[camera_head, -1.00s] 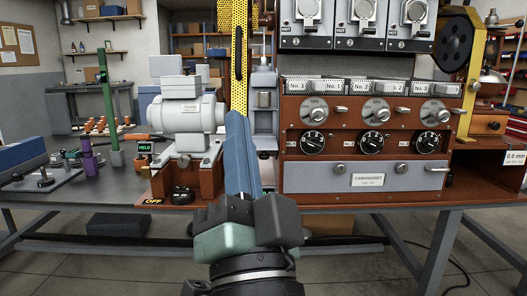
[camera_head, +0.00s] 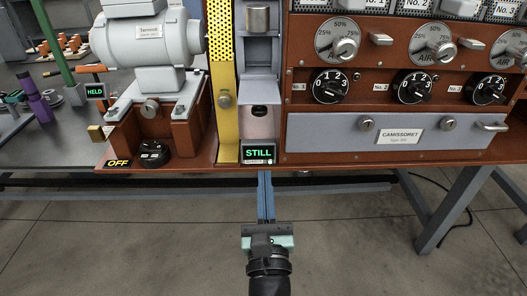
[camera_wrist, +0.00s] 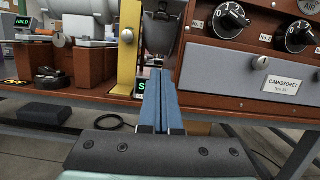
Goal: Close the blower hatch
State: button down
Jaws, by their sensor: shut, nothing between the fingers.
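No part is labelled as the blower hatch, and I cannot tell for sure which it is. A narrow grey housing (camera_head: 259,86) stands between the yellow perforated guard and the red roaster, with a dark recess low on its front. It also shows in the wrist view (camera_wrist: 161,33). A wide grey front panel (camera_head: 345,136), marked CAMISSORET, has two round knobs and a handle at its right; it looks flush. My gripper (camera_head: 265,176) has long blue fingers, shut and empty. They point toward the housing from below the table edge. In the wrist view the fingertips (camera_wrist: 155,73) appear just below the housing; contact is unclear.
A green-lit STILL display (camera_head: 258,154) sits under the housing. The yellow guard (camera_head: 223,110) stands close on its left, then the grey motor (camera_head: 150,42) and the black OFF knob (camera_head: 153,150). Several dials line the roaster front (camera_head: 300,80). The floor before the table (camera_head: 120,240) is clear.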

aim_at(259, 98)
jog(key=w+r+p, duration=0.5)
jog(key=w+r, duration=0.1)
jog(key=w, duration=0.2)
jog(key=shift+w+a+r, duration=0.15)
jog(key=shift+w+a, duration=0.05)
jog(key=shift+w, duration=0.05)
jog(key=shift+r+p, duration=0.15)
jog(key=shift+p, duration=0.2)
jog(key=shift+s+r+p, duration=0.15)
jog(key=shift+r+p, duration=0.05)
jog(key=shift+p, duration=0.8)
